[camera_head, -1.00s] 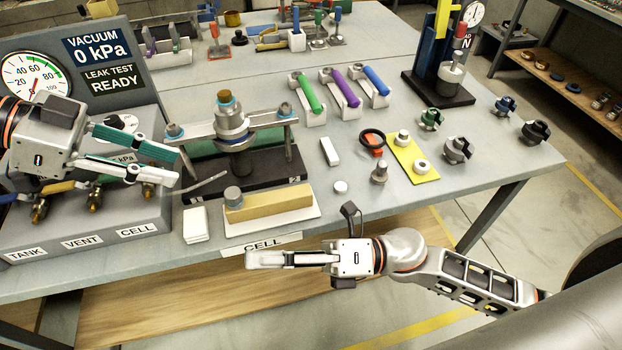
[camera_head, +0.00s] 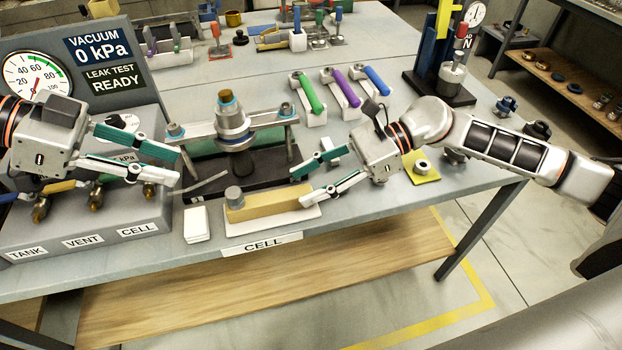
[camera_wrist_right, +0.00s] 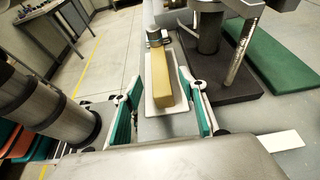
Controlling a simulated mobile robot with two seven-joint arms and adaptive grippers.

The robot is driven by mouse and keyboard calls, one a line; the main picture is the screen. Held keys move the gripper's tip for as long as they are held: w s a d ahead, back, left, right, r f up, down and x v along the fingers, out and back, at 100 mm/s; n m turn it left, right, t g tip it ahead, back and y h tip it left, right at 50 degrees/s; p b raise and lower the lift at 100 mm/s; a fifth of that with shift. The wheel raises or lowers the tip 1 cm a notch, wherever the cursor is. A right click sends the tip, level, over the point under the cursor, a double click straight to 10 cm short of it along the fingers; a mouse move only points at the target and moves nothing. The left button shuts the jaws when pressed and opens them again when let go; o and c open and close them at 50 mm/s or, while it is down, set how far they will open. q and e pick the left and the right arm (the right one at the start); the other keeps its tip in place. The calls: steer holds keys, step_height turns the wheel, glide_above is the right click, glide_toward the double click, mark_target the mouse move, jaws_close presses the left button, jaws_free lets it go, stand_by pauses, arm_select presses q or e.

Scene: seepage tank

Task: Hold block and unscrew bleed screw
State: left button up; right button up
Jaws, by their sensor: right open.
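A tan rectangular block (camera_head: 272,204) lies on a white tray (camera_head: 312,212) near the table's front edge. A grey knurled bleed screw (camera_head: 234,197) stands at its left end. In the right wrist view the block (camera_wrist_right: 160,76) runs away from me, with the screw (camera_wrist_right: 157,37) at its far end. My right gripper (camera_head: 298,190) is open at the block's right end, fingers spread to either side; contact cannot be told. My left gripper (camera_head: 179,168) is open and empty before the valve panel, left of the block.
A clamped cell (camera_head: 233,130) on a dark base stands behind the block. White pads (camera_head: 196,224) lie to its left. The valve panel (camera_head: 130,215) stands at the left.

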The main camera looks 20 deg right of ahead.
mark_target(287, 193)
steer(key=x, duration=0.7)
steer(key=shift+a+f, duration=0.1)
steer(key=shift+a, duration=0.15)
jaws_close()
stand_by(0.7)
